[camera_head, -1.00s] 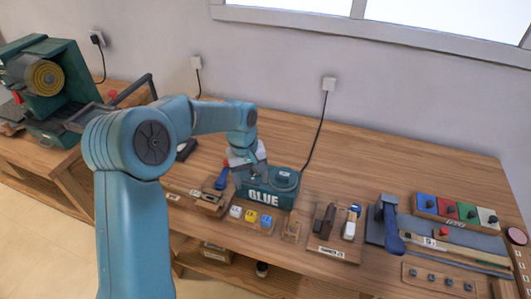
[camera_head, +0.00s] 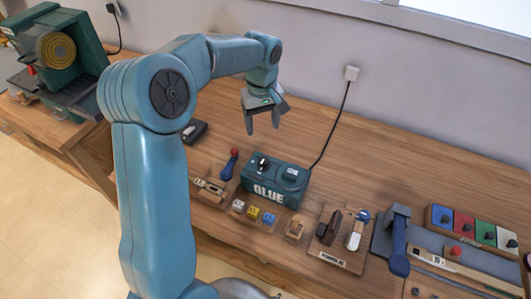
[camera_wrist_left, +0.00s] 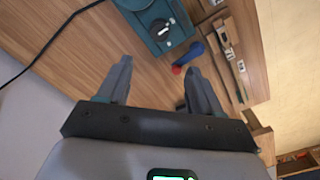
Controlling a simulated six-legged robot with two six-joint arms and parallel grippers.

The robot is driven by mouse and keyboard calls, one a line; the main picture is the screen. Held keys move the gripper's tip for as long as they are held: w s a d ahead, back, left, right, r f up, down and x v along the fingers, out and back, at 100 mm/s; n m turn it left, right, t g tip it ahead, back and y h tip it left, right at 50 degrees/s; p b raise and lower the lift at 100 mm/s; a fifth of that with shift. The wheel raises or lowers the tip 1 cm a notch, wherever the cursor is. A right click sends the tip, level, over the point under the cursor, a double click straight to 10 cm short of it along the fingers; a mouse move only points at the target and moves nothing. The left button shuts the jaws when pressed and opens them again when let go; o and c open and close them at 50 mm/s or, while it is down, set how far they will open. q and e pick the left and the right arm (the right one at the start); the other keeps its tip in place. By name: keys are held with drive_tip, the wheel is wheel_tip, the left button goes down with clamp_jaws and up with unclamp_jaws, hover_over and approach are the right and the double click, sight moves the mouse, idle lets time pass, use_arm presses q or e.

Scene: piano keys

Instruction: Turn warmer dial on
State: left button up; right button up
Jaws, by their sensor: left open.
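The green warmer box marked GLUE (camera_head: 275,186) stands on the wooden bench. A black dial (camera_head: 262,164) with a white mark is on the left part of its top, and a round lid (camera_head: 291,173) is on the right part. In the left wrist view the dial (camera_wrist_left: 160,30) shows on the box at the top. My left gripper (camera_head: 262,130) is open and empty, raised above and behind the box, fingers pointing down and apart from the dial. It also shows in the left wrist view (camera_wrist_left: 160,63). My right gripper is out of sight.
A blue-handled tool with a red end (camera_head: 229,164) lies left of the box. Small coloured blocks (camera_head: 253,214) sit in front of it. A wooden tool holder (camera_head: 338,240) stands to the right. A black cord (camera_head: 331,128) runs up to a wall socket. Bench behind the box is clear.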

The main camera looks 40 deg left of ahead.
sight(263, 160)
use_arm(q)
drive_tip(key=f+p, duration=0.2)
drive_tip(key=f, duration=1.2)
drive_tip(key=shift+d, duration=0.2)
drive_tip(key=shift+f, duration=0.1)
drive_tip(key=c, duration=1.1)
